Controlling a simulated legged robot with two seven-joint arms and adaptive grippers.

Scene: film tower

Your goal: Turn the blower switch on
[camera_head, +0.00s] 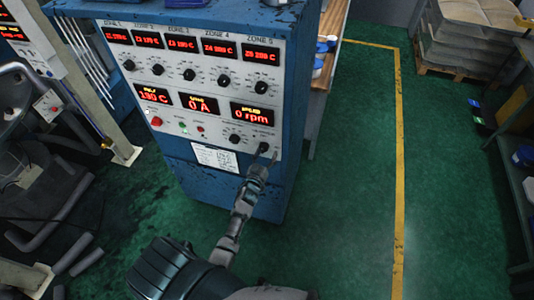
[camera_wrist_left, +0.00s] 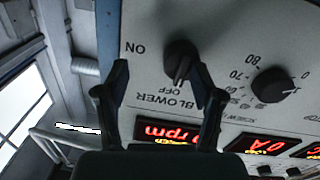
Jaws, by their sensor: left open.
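The blower switch (camera_wrist_left: 181,60) is a black rotary knob at the lower right of the white control panel (camera_head: 215,140). It also shows in the head view (camera_head: 264,147). In the left wrist view, which sees the panel upside down, its pointer lies toward the OFF label, with ON printed to the left. My left gripper (camera_head: 265,157) is open right at the switch. In the left wrist view its fingers (camera_wrist_left: 160,72) stand either side of the knob, which sits closer to the right-hand finger. Whether that finger touches it I cannot tell. My right gripper is not in view.
A second black knob (camera_wrist_left: 275,85) sits beside the switch. Red displays and more knobs fill the panel above on the blue cabinet (camera_head: 225,198). A metal frame (camera_head: 85,80) stands at the left. Green floor (camera_head: 350,180) is clear to the right.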

